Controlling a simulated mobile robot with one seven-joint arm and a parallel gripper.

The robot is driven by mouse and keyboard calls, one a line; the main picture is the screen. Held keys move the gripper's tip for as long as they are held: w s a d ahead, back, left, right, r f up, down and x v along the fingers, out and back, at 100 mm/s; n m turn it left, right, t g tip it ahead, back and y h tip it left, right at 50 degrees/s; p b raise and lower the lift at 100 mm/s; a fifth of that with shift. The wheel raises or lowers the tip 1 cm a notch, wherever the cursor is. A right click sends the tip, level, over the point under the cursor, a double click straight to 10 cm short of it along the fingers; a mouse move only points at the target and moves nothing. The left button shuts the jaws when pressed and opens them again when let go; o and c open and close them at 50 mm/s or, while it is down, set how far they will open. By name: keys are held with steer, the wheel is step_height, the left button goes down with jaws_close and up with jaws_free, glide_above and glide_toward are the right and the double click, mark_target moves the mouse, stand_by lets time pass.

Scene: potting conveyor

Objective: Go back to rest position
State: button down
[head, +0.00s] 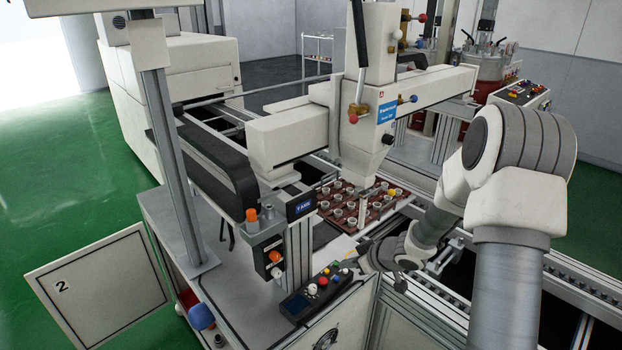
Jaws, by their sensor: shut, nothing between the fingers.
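My gripper (352,262) is at the lower middle of the head view, at the end of my grey and white arm, which reaches in from the right. It is close to the right end of a dark control box (316,293) with coloured buttons. The fingers are small in this view and look closed with nothing held. I cannot tell whether the fingertips touch the box.
Behind my gripper, a dark red tray (338,221) of small pots sits under a white dispensing machine (372,135). A post (175,160) stands at left. Conveyor rails (440,318) run below my arm. Green floor (60,190) at left is open.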

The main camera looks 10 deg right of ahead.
steer(key=s+d+r+m+h+b, duration=0.1)
steer(key=s+d+r+m+h, duration=0.2)
steer(key=r, duration=0.7)
steer(key=s+d+r+m+h+b, duration=0.1)
steer(key=s+d+r+h, duration=0.3)
steer(key=r, duration=0.5)
steer(key=s+a+r+m+g+y, duration=0.1)
steer(key=s+a, duration=0.3)
steer(key=s, duration=0.7)
steer(key=s+a+r+m+b, duration=0.1)
steer(key=s+a, duration=0.4)
steer(key=s, duration=0.7)
steer(key=shift+s+r+m+g+y, duration=0.25)
steer(key=shift+r+m+g+y, duration=0.15)
steer(key=shift+r+m, duration=0.25)
